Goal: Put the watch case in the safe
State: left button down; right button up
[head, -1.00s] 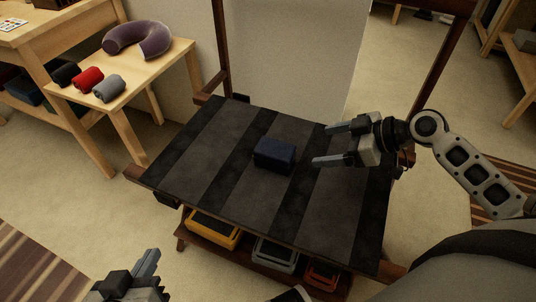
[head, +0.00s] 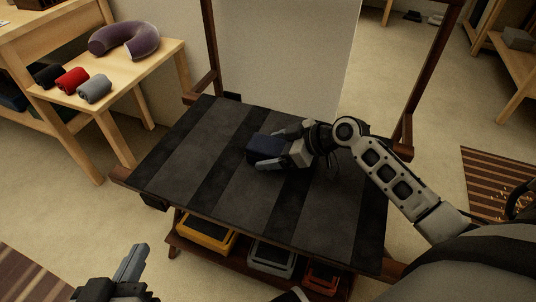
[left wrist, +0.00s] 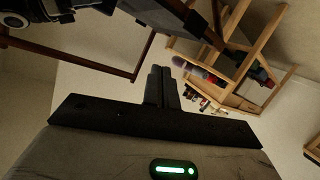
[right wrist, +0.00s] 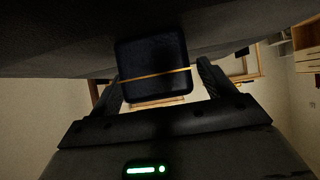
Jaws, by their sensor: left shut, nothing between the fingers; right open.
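The watch case (head: 262,146) is a small dark blue box on the striped dark bench top. In the right wrist view the case (right wrist: 153,65) shows a thin gold line across it and lies between the fingers. My right gripper (head: 277,148) is open with its fingers on either side of the case, and the case's right part is hidden by it. It also shows in the right wrist view (right wrist: 165,88). My left gripper (head: 135,262) is shut and empty at the lower left, short of the bench; it shows in the left wrist view (left wrist: 162,75). No safe is recognisable.
The bench top (head: 190,165) is otherwise clear. Yellow (head: 205,233), grey (head: 270,258) and orange (head: 322,275) trays sit on the shelf under it. A side table (head: 160,62) at the left holds a neck pillow (head: 125,38) and rolled cloths (head: 73,80).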

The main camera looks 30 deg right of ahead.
jog(key=shift+x, duration=1)
jog(key=c, duration=1.2)
jog(key=shift+c, duration=0.4)
jog(key=shift+r, duration=0.15)
